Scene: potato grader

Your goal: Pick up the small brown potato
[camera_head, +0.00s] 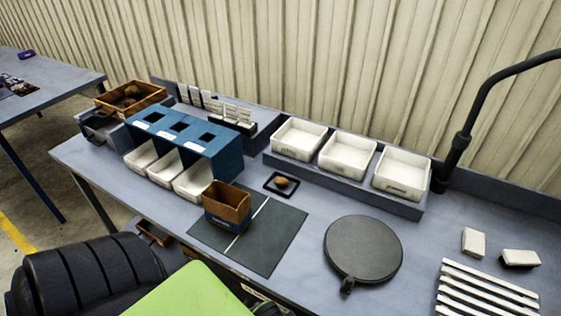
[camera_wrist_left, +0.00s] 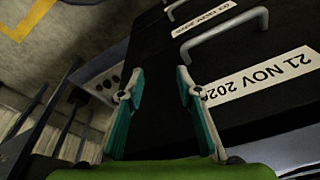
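A small brown potato (camera_head: 281,182) lies on a small black square tray (camera_head: 270,187) near the middle of the table in the head view. More brown potatoes (camera_head: 131,91) lie in a wooden crate (camera_head: 150,97) at the back left. My left gripper (camera_wrist_left: 160,85) shows in the left wrist view with its two teal fingers apart and nothing between them. It faces dark drawer fronts, and no potato shows in that view. The left gripper's fingers do not show in the head view. My right gripper is not in view.
A blue sorter (camera_head: 228,159) with white bins (camera_head: 193,190) stands left of the potato. An open brown box (camera_head: 212,207) stands on a dark mat (camera_head: 268,240). White trays (camera_head: 347,156) line the back. A round black plate (camera_head: 362,249) is at right. Dark drawers (camera_wrist_left: 240,70) carry dated labels.

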